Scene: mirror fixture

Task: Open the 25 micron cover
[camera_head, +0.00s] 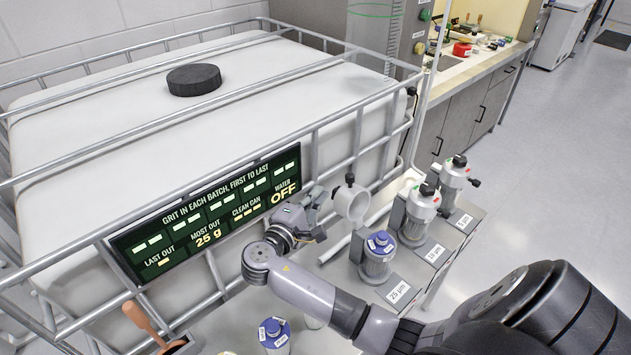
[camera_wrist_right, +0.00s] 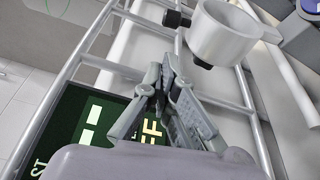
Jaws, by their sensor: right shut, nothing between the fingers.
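My right gripper (camera_head: 316,212) is shut and empty, beside the frame rail to the left of a white ring-shaped part (camera_head: 352,203). This ring has black knobs and stands on its side, behind and left of the 25 µm jar. In the right wrist view the ring (camera_wrist_right: 226,36) is just beyond my right fingertips (camera_wrist_right: 166,72), with a small gap in the picture. The 25 µm station, marked by its label (camera_head: 398,292), holds a clear jar with a blue lid (camera_head: 380,243). The ring looks like its swung-up cover, but I cannot tell its joint. My left gripper is not in view.
The 10 µm station (camera_head: 418,207) and 5 µm station (camera_head: 456,173) have white tops with black knobs. A dark board (camera_head: 205,220) hangs on the metal cage around a large white tank. Another blue-lidded jar (camera_head: 273,333) and a wooden-handled scoop (camera_head: 143,322) are in front.

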